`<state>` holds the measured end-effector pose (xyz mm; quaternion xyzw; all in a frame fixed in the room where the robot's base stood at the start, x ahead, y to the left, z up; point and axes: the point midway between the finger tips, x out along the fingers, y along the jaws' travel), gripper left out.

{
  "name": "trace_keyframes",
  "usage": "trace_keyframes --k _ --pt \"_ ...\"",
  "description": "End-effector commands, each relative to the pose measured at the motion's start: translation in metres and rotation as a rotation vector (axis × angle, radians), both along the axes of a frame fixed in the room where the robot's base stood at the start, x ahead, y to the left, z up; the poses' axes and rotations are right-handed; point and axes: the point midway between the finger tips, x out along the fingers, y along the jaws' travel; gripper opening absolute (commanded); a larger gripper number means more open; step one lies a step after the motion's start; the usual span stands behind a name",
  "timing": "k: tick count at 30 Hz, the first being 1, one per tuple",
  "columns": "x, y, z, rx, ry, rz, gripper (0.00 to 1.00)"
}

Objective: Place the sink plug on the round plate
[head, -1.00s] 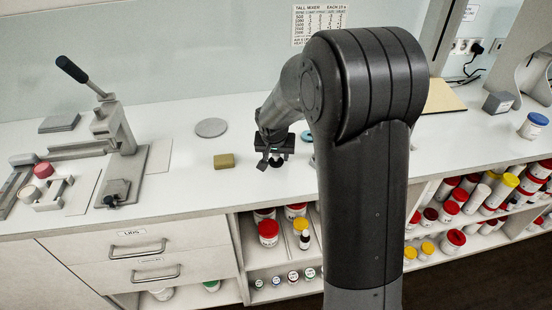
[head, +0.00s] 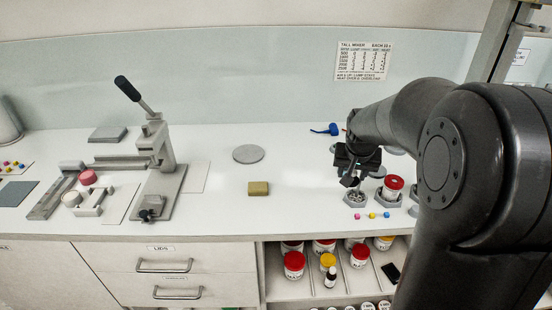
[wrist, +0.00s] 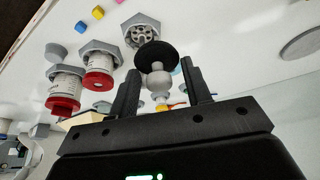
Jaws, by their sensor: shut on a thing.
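The sink plug (wrist: 155,57) shows in the wrist view as a black disc with a pale rounded knob. My gripper (wrist: 162,80) is shut on it, with the knob between the fingers and the disc beyond them. In the head view my gripper (head: 352,178) is over the right part of the bench, near the hexagonal holders; the plug is hard to make out there. The round plate (head: 248,154) is a flat grey disc lying bare on the bench, well left of my gripper. Part of it also shows at the right edge of the wrist view (wrist: 302,43).
A tan block (head: 258,188) lies just in front of the plate. Red-lidded jars (head: 393,186) stand in hexagonal holders, beside an open holder (head: 356,198) and small coloured cubes (head: 372,215). A lever press (head: 158,165) stands left. Bench between plate and gripper is clear.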

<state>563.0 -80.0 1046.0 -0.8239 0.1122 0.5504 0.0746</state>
Motion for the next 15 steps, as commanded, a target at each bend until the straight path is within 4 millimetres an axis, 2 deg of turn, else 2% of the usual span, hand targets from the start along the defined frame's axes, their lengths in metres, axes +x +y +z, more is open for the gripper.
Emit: trace_keyframes --k 5,8,15 --pt "0.041 0.018 0.006 -0.003 0.001 0.054 0.22" --pt "0.075 0.035 0.01 -0.004 0.001 0.099 0.22" --pt "0.156 0.091 0.016 -0.005 0.0 0.222 0.22"
